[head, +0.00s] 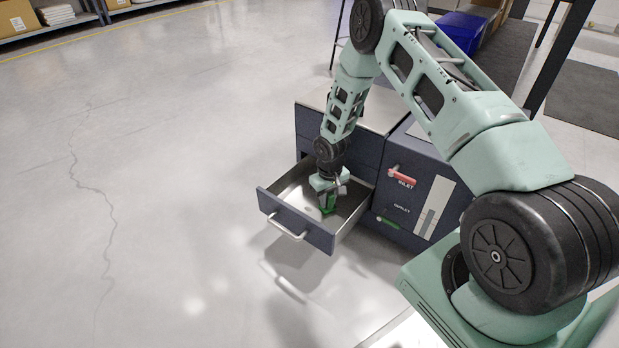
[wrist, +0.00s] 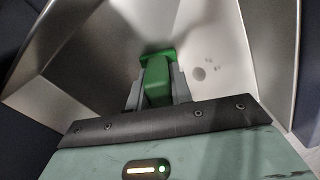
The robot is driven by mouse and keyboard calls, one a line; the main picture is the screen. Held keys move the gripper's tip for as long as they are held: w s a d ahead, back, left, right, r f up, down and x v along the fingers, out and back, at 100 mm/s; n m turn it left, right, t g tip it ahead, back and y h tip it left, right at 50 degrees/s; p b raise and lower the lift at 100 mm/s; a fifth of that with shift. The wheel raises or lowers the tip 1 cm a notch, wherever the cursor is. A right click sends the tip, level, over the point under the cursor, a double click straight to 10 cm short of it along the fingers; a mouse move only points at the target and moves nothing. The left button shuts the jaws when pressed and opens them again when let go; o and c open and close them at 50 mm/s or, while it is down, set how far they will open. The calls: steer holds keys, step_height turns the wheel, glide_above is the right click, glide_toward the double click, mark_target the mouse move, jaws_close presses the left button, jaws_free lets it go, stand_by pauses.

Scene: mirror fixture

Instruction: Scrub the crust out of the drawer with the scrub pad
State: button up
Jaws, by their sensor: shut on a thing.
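The drawer (head: 268,208) is pulled open from a dark blue cabinet, and its bare metal inside also shows in the wrist view (wrist: 215,30). My gripper (head: 328,197) reaches down into the drawer and is shut on the green scrub pad (head: 327,206). In the wrist view the pad (wrist: 157,80) sits between the two grey fingers, its wider end low in the drawer; I cannot tell whether it touches the floor. A dull round spot of crust (wrist: 199,74) and a few small specks lie on the drawer floor just right of the pad.
The cabinet (head: 418,185) has a red inlet handle (head: 402,176) and a green outlet handle (head: 388,222) right of the drawer. The drawer's walls stand close around my gripper. The grey floor (head: 130,200) to the left is clear. A blue bin (head: 462,30) stands at the back.

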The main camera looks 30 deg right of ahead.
step_height(320, 180, up, 3)
steer(key=shift+s+f+p, duration=0.1)
steer(key=shift+s+p, duration=0.05)
steer(key=shift+p, duration=0.65)
steer(key=shift+r+p, duration=2.4)
steer(key=shift+r, duration=0.3)
